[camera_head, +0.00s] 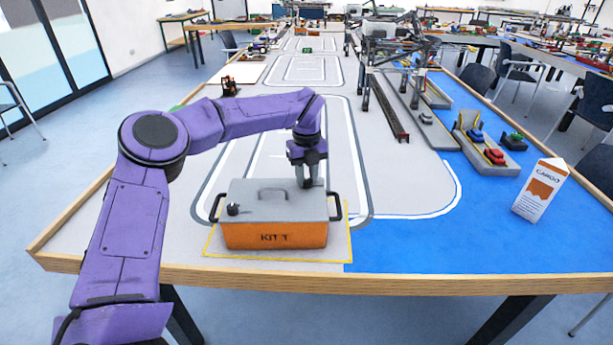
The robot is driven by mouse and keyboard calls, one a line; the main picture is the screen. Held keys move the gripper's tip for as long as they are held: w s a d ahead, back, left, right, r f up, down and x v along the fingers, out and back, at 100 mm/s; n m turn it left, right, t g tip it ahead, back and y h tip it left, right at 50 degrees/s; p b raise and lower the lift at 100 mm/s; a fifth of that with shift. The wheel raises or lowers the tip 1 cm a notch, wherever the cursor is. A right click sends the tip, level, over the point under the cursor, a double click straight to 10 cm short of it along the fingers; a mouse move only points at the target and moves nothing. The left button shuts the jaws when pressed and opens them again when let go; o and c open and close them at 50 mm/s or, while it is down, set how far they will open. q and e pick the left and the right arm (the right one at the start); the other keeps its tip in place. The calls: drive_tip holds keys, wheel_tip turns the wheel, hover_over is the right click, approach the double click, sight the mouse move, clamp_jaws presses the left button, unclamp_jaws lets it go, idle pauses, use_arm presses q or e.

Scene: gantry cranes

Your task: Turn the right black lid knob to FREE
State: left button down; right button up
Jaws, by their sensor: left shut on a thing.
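An orange box (274,235) marked "KIT T" stands near the table's front edge, inside a yellow outline. It has a grey lid (252,208) with a grey handle (272,191) in the middle and a black side handle at each end. A black knob (233,209) shows on the left of the lid. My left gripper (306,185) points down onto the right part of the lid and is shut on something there. The right knob is hidden by the gripper, and I cannot read its setting. My right gripper is not in view.
A white and orange CARGO carton (541,190) stands on the blue area at right. Grey trays with toy cars (494,156) and a dark rail (391,108) lie farther back. The grey table around the box is clear.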

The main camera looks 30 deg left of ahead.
sight(306, 180)
use_arm(q)
drive_tip(key=c, duration=0.9)
unclamp_jaws()
drive_tip(key=shift+o, duration=0.2)
wheel_tip(306, 180, up, 11)
drive_tip(key=shift+f, duration=0.2)
drive_tip(key=shift+s+a, duration=0.1)
